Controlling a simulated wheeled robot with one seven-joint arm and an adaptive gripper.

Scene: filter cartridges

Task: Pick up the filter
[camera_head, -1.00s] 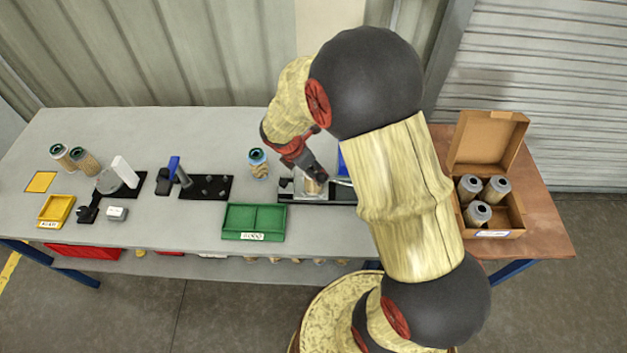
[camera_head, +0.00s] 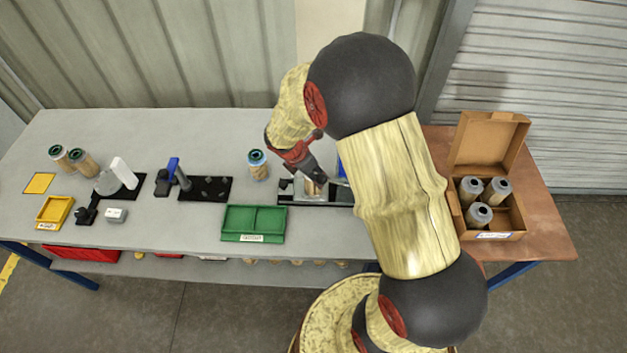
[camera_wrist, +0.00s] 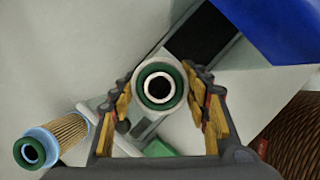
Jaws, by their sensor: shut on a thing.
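My gripper (camera_wrist: 160,98) is shut on a filter (camera_wrist: 160,86), with its padded fingers on both sides of it. In the wrist view the filter shows its end: a green ring, a white ring and a dark centre hole. In the head view my gripper (camera_head: 314,178) is over the black and grey fixture (camera_head: 340,192) at the middle of the bench, and the held filter (camera_head: 311,188) is mostly hidden by the gripper. I cannot tell whether the filter touches the fixture. Another filter (camera_head: 258,165) with a blue and green top stands upright to the left.
A green tray (camera_head: 253,238) lies in front of the fixture. A black plate with a blue-handled tool (camera_head: 173,165), a yellow tray (camera_head: 54,227) and two more filters (camera_head: 83,164) are further left. An open cardboard box (camera_head: 512,222) with grey-topped cartridges stands at right.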

